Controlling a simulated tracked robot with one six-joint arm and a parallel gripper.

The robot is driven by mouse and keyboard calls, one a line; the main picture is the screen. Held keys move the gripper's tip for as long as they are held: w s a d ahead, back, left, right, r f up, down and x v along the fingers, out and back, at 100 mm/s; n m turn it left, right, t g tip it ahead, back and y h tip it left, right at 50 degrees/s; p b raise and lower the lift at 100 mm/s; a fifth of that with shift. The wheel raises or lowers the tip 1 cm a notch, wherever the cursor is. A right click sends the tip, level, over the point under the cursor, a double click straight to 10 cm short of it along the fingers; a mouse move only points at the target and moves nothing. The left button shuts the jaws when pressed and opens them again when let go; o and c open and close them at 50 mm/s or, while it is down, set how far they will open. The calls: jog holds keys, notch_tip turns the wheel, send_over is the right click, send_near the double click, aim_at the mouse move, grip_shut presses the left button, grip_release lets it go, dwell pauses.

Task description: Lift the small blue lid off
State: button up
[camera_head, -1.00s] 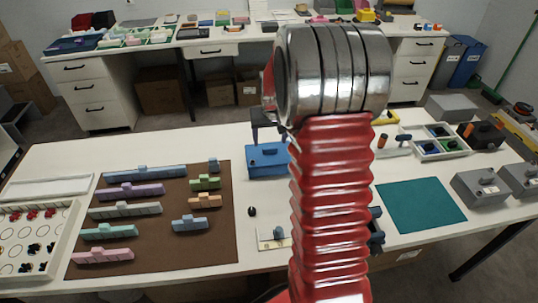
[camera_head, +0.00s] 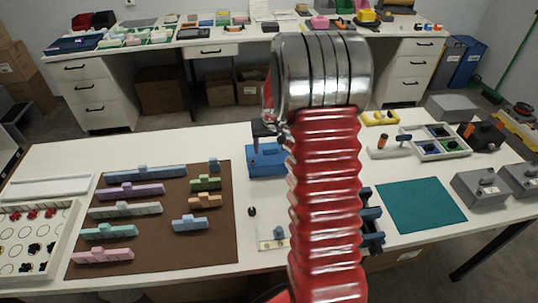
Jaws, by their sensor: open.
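A blue box (camera_head: 265,168) stands at the back middle of the near table, its right side hidden behind my red arm. Its blue lid (camera_head: 258,151) appears to lie on top, with a small raised knob partly visible. My gripper (camera_head: 268,139), dark and partly hidden by my arm's metal joint, is just above and behind the top of the box. It is open, with nothing seen between its fingers. Whether the fingers touch the lid or knob cannot be told.
A brown mat (camera_head: 165,245) with several coloured blocks lies left of the box. A small black knob (camera_head: 251,211) and a white plate (camera_head: 268,244) are in front. A dark blue rack (camera_head: 372,215) and a teal mat (camera_head: 420,205) are to the right.

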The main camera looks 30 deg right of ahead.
aim_at(270, 148)
jog(key=shift+c, duration=0.6)
jog(key=c, duration=1.1)
notch_tip(270, 148, up, 10)
